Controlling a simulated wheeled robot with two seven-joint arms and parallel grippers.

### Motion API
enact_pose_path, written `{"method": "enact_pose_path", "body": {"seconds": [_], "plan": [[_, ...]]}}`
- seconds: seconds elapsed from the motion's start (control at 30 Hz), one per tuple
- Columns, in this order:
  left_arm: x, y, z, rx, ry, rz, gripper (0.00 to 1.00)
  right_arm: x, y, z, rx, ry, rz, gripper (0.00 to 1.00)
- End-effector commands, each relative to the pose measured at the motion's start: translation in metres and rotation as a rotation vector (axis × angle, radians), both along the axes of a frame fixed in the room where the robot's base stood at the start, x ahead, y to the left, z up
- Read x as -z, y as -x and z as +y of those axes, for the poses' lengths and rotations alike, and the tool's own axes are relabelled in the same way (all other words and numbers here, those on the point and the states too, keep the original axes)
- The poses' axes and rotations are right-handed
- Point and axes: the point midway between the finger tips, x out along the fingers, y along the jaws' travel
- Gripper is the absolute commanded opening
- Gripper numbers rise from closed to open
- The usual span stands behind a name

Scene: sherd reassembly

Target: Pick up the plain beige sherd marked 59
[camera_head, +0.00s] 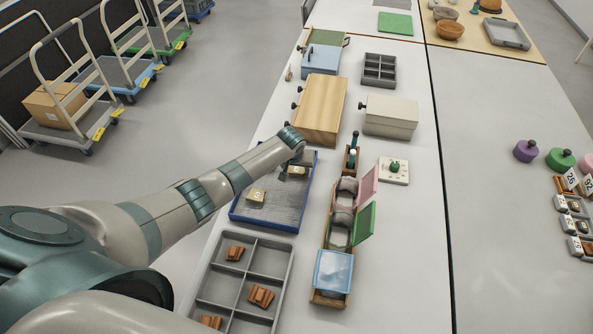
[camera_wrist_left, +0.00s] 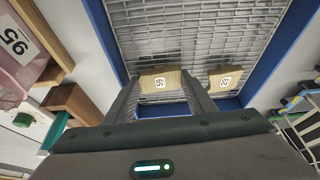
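The plain beige sherd marked 59 (camera_wrist_left: 160,85) lies on the grey mesh floor of a blue-rimmed tray (camera_head: 265,227); its label appears upside down in the left wrist view. In the head view this sherd (camera_head: 297,171) sits just below my left gripper (camera_head: 298,164). My left gripper (camera_wrist_left: 160,84) is open, with one finger on each side of the sherd; whether either finger touches it is unclear. A second beige sherd (camera_wrist_left: 225,80), apparently marked 29, lies apart from it in the same tray and in the head view (camera_head: 256,195). My right gripper is not in view.
A grey compartment tray (camera_head: 245,279) with several reddish sherds stands nearer. Right of the blue tray is a wooden rack (camera_head: 326,299) with pink, green and blue lids. A wooden box (camera_head: 320,108) and a pale box (camera_head: 390,116) stand behind. The table right of the rack is mostly clear.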

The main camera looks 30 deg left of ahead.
Motion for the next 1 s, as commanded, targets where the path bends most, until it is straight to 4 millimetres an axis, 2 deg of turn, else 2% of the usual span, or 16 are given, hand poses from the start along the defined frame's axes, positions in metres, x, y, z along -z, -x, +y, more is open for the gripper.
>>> {"method": "enact_pose_path", "body": {"seconds": [0.53, 0.67, 0.83, 1.0], "plan": [[-0.006, 0.000, 0.000, 0.000, 0.000, -0.001, 0.28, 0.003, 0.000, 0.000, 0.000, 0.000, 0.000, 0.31], [-0.016, -0.001, 0.000, 0.000, 0.000, -0.002, 0.28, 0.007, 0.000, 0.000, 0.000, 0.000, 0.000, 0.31], [-0.039, -0.001, 0.000, 0.001, 0.001, -0.004, 0.28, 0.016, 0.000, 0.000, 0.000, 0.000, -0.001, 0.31], [-0.058, -0.014, -0.035, 0.003, 0.004, -0.004, 0.28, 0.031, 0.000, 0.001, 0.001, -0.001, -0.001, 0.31]]}}
